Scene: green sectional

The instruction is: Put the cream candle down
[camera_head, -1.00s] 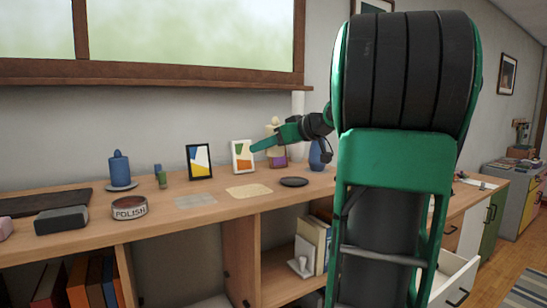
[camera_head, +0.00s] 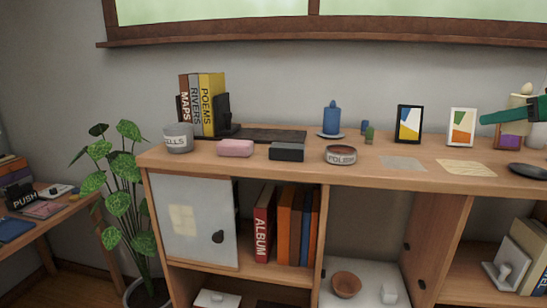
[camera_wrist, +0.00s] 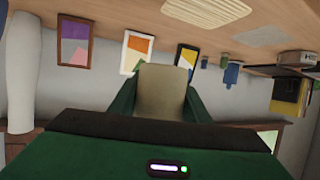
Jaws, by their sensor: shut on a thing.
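The cream candle (camera_wrist: 165,88) is between the two green fingers of my gripper (camera_wrist: 160,103) in the wrist view, which appears upside down. In the head view, my gripper (camera_head: 502,116) is at the right edge, shut on the candle (camera_head: 519,101). Part of the candle is hidden by the fingers.
Two framed pictures (camera_head: 409,124) (camera_head: 461,127), a blue candle (camera_head: 332,119), a polish tin (camera_head: 340,155), a black box (camera_head: 286,152) and a pink block (camera_head: 235,148) stand on the top. Flat mats (camera_head: 402,163) (camera_head: 466,168) and a dark dish (camera_head: 528,170) lie nearer the front right.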

